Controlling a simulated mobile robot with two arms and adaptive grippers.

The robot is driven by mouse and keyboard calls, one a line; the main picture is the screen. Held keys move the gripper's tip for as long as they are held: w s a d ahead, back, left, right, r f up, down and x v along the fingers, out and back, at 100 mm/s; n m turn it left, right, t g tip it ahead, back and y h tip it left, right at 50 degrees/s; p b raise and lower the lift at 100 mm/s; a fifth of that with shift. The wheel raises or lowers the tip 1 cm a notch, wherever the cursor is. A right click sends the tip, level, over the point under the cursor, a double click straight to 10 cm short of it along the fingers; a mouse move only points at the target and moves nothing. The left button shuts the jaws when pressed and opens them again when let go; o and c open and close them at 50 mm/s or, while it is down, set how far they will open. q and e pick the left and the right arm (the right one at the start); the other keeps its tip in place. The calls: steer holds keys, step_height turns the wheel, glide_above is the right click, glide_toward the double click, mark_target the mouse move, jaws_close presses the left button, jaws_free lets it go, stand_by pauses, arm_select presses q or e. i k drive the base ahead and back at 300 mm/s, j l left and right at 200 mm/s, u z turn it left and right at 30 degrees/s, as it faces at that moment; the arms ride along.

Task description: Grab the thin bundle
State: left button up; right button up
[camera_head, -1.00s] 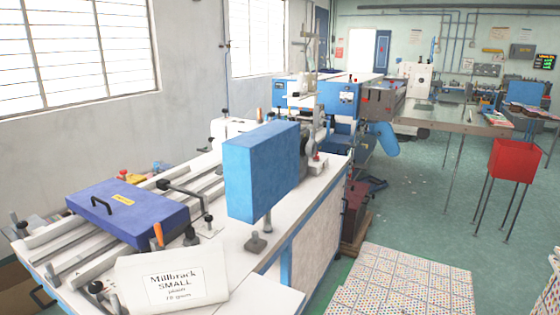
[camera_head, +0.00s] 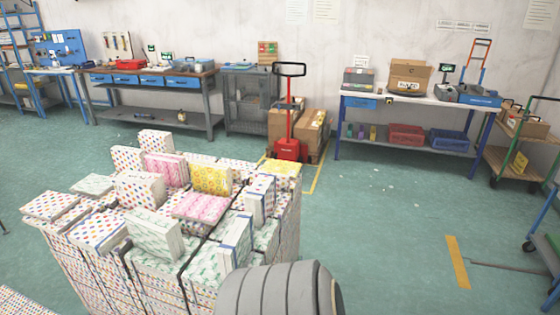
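A large stack of printed paper bundles (camera_head: 85,265) fills the lower left and middle. On top, several bundles stand upright or lie flat: a yellow one (camera_head: 211,179), an upright pink one (camera_head: 166,169), a flat pink one (camera_head: 201,207), a green-patterned upright one (camera_head: 153,235) and a multicolour one (camera_head: 140,189). A narrow upright bundle with a blue edge (camera_head: 236,241) stands near the front right. I cannot tell for sure which is the thin bundle. Neither gripper is in view. A grey ribbed part, likely of my arm, shows at the bottom centre.
Behind the stack are a red pallet jack (camera_head: 289,146) with cardboard boxes (camera_head: 312,130), a workbench (camera_head: 152,90) at left and a white-topped table (camera_head: 420,98) at right. A wooden cart (camera_head: 522,150) stands far right. The green floor right of the stack is open.

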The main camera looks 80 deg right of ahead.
mark_target(233, 253)
steer(key=z, duration=2.25)
